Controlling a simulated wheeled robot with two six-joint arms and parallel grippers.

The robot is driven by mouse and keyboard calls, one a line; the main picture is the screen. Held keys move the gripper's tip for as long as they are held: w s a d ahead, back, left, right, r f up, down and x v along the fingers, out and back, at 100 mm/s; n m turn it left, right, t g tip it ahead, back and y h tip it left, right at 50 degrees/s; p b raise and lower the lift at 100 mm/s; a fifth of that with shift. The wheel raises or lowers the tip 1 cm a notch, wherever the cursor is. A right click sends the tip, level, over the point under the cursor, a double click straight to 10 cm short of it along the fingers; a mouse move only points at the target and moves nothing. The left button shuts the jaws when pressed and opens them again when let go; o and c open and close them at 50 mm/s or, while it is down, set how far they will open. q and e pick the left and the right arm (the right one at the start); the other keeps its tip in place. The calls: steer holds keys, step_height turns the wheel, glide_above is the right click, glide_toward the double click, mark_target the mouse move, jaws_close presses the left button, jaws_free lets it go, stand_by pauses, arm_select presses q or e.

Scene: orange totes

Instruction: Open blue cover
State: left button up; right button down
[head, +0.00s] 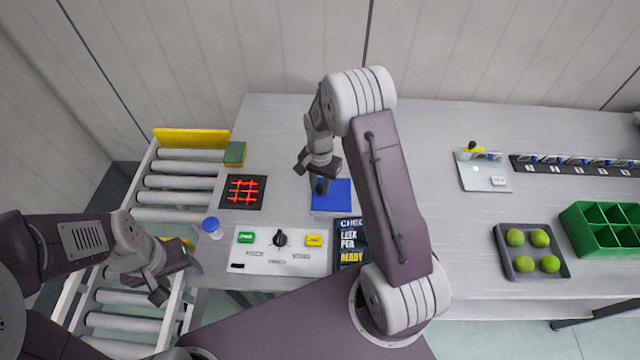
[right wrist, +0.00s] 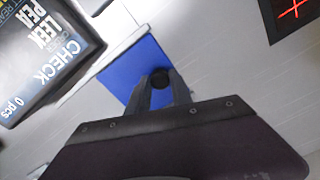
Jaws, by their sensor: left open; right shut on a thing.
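The blue cover (head: 333,197) lies flat on the table, behind the dark display; it also shows in the right wrist view (right wrist: 122,78). A round black knob (right wrist: 159,77) sits on it. My right gripper (head: 319,184) is above the cover, and its fingers are shut on the black knob. The gripper hides part of the cover. My left gripper (head: 164,284) is open and empty over the roller conveyor, well away from the cover.
A display reading CHECK (head: 349,240) and a control panel (head: 280,251) lie in front of the cover. A red-lit grid (head: 243,192) is to its left.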

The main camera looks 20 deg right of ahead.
steer(key=shift+d, duration=0.15)
steer(key=s+d, duration=0.1)
steer(key=d, duration=0.2)
steer(key=s+d, duration=0.2)
steer(key=d, duration=0.1)
steer(key=s+d, duration=0.1)
steer(key=d, duration=0.3)
steer(key=shift+s+p, duration=0.35)
steer(key=shift+s, duration=0.05)
steer(key=c, duration=1.1)
jaws_free()
step_height(320, 180, up, 9)
steer(key=shift+r+b, duration=0.1)
steer(key=shift+b, duration=0.2)
steer(key=shift+a, duration=0.1)
